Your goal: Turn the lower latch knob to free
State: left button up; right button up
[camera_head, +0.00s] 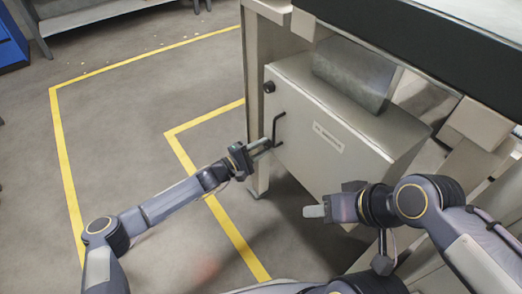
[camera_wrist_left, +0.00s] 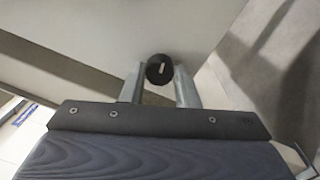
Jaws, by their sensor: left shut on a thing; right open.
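The grey cabinet (camera_head: 330,165) has a labelled front panel with a black upper knob (camera_head: 269,87) and a black bar handle (camera_head: 278,128) along its left edge. My left gripper (camera_head: 263,147) is at the panel's left edge, just below the handle. In the left wrist view, the lower latch knob (camera_wrist_left: 160,68) is round and black with a short white mark, nearly upright. It sits between the two fingers of my left gripper (camera_wrist_left: 160,88), which is shut on it. In the head view the gripper hides this knob. My right gripper (camera_head: 314,211) is open and empty, in front of the cabinet's lower part.
The cabinet sits under a bench with a dark front edge (camera_head: 430,45). A bench leg (camera_head: 255,110) stands just left of the panel. Yellow floor lines (camera_head: 62,150) mark the open grey floor on the left. A metal shelf (camera_head: 95,18) stands far back.

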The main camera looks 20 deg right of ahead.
pick_arm(q)
jog(key=shift+m+b, duration=0.4)
jog(key=shift+m, duration=0.5)
jog(key=o, duration=1)
jog(key=p+v, duration=0.2)
jog(key=v, duration=0.5)
jog(key=shift+s+a+f, duration=0.1)
jog(key=shift+s+a, duration=0.05)
jog(key=shift+a, duration=0.2)
